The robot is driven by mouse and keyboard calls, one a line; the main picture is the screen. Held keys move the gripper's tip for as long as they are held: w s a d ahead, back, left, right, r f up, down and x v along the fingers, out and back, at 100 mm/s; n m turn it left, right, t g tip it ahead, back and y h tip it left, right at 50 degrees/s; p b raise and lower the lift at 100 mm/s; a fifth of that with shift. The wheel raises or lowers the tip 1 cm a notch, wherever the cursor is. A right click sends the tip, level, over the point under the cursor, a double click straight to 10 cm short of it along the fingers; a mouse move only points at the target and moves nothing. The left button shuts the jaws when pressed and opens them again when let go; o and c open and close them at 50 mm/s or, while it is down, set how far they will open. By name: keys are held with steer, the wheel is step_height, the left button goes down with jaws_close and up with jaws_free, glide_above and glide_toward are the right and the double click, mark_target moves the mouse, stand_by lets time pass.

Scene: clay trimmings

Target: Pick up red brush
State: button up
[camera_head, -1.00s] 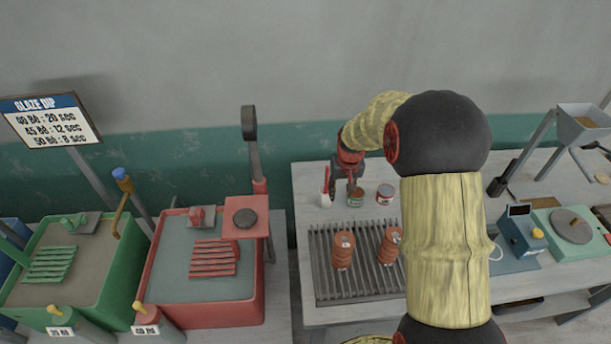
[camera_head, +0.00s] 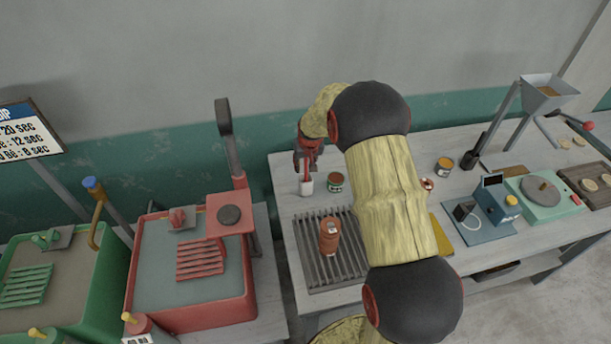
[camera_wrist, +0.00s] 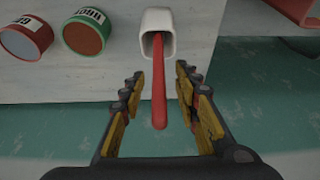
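The red brush (camera_wrist: 159,85) stands in a white square cup (camera_wrist: 157,22); its red handle sticks out toward my wrist camera. My gripper (camera_wrist: 158,72) is open, with one finger on each side of the handle and a gap on both sides. The brush's lower end is hidden inside the cup. In the head view my gripper (camera_head: 309,168) is over the white cup (camera_head: 306,188) at the back left of the table, and the brush is hard to tell apart from my gripper there.
A slatted rack (camera_head: 315,262) with a brown stacked piece (camera_head: 329,237) lies in front. A red basin (camera_head: 187,275) stands to the left.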

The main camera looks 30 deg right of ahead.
steer(key=shift+w+d+f, duration=0.1)
steer(key=shift+w+f, duration=0.05)
steer(key=shift+f, duration=0.1)
steer(key=shift+c, duration=1)
jaws_close()
